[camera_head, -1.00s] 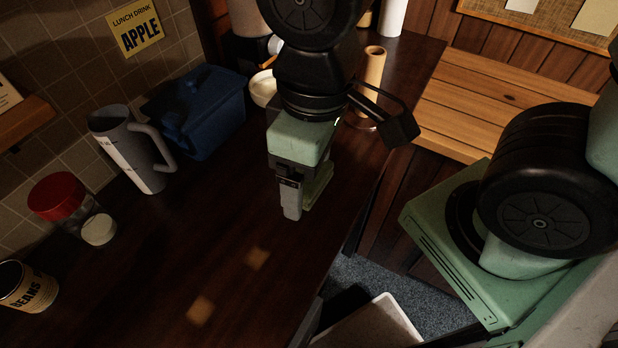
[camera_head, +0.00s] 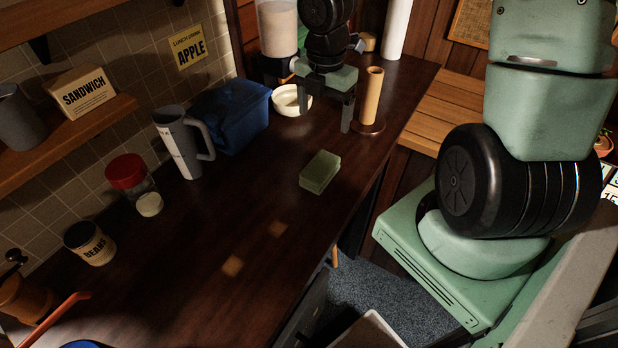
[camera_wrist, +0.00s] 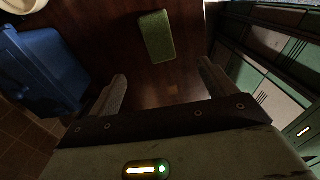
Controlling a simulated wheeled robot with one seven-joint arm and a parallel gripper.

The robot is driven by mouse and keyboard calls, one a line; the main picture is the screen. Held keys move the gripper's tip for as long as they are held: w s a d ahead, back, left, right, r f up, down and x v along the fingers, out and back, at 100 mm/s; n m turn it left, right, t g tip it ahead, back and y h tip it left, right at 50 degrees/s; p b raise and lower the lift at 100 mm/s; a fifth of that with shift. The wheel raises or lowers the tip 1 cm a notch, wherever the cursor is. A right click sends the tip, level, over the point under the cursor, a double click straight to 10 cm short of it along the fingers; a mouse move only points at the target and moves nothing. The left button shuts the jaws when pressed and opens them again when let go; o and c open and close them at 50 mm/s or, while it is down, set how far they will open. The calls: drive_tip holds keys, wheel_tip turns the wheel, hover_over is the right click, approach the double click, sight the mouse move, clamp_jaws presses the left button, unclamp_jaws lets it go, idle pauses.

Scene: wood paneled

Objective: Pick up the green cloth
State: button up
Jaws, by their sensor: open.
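The green cloth (camera_head: 320,172) lies on the dark wooden counter as a small, thick, block-like folded piece. It also shows in the wrist view (camera_wrist: 157,37), near the top, ahead of and between the lines of my fingers. My gripper (camera_head: 325,108) is open and empty, with its two fingers spread. In the head view it is above and behind the cloth, toward the far end of the counter, and apart from it. In the wrist view both fingertips (camera_wrist: 162,80) are clear of the cloth.
A blue bin (camera_head: 232,117), grey mug (camera_head: 180,147), red-lidded jar (camera_head: 127,173) and beans can (camera_head: 90,243) stand along the left wall. A cream bowl (camera_head: 290,101) and a paper roll holder (camera_head: 371,97) are near my gripper. Counter around the cloth is clear.

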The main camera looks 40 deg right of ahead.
sight(320, 165)
drive_tip(key=shift+n, duration=0.3)
drive_tip(key=f+b, duration=0.1)
drive_tip(key=f, duration=0.5)
drive_tip(key=f+b, duration=0.1)
drive_tip(key=f, duration=0.5)
drive_tip(key=shift+w+d+f, duration=0.1)
drive_tip(key=shift+d+f, duration=0.1)
drive_tip(key=shift+f, duration=0.05)
drive_tip(key=f, duration=0.3)
drive_tip(key=shift+a+f+b, duration=0.35)
drive_tip(key=shift+f, duration=0.7)
drive_tip(key=c, duration=1.1)
drive_tip(key=shift+r, duration=0.15)
drive_tip(key=shift+c, duration=0.2)
wheel_tip(320, 165, up, 10)
drive_tip(key=shift+f+p, duration=0.1)
drive_tip(key=shift+p, duration=0.7)
